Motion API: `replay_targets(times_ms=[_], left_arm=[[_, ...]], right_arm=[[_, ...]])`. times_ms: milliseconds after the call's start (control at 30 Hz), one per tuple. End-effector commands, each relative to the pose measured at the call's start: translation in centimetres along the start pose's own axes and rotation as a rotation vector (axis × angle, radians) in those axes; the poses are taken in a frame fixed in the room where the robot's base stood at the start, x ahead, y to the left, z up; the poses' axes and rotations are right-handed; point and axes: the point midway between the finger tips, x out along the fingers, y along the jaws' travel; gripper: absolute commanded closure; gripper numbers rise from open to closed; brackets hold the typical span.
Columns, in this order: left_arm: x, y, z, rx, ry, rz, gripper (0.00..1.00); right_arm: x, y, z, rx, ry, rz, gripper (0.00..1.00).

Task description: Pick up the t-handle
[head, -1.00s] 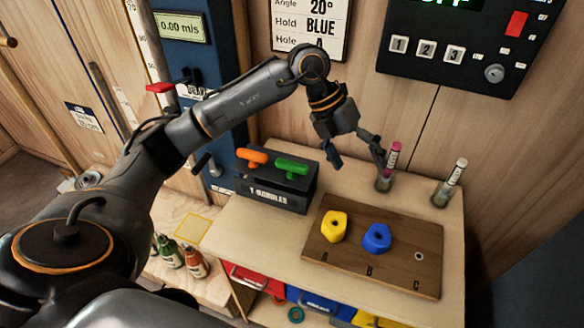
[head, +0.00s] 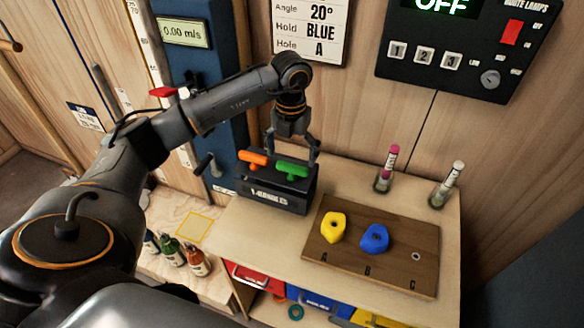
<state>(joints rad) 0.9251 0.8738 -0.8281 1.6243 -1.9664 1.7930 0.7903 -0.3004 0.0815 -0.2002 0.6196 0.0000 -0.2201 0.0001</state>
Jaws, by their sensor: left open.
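Two T-handles stand in a dark block (head: 275,198) on the bench: an orange T-handle (head: 252,159) on the left and a green T-handle (head: 291,170) on the right. My left gripper (head: 292,158) is open, with its fingers pointing down around or just behind the green T-handle. I cannot tell whether it touches the handle. The lower parts of both handles are hidden in the block. My right gripper is not in view.
A wooden board (head: 400,265) holds a yellow hold (head: 333,227) and a blue hold (head: 375,238). Two clear tubes with markers, one pink-capped (head: 391,160) and one white-capped (head: 452,178), stand behind it. A control panel (head: 460,50) hangs on the wall.

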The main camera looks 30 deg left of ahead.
Motion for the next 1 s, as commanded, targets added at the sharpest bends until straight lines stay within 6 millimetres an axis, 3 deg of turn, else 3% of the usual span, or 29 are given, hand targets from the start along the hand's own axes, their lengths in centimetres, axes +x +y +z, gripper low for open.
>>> replay_targets(times_ms=[200,367,633,867,1000], left_arm=[[2.4,0.0,-0.3,0.0,0.007,0.001,0.11],[4.6,-0.1,-0.2,0.0,0.004,0.0,0.11],[5.1,-0.1,-0.1,0.001,0.0,0.0,0.11],[5.0,-0.1,-0.1,0.001,0.001,-0.001,0.56],[5.0,-0.1,-0.1,0.001,0.0,-0.001,0.58]], right_arm=[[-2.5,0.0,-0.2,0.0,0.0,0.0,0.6],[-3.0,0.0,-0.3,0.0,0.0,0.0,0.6],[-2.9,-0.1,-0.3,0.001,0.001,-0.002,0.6],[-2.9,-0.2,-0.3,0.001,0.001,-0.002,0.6],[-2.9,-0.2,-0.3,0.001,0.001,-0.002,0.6]])
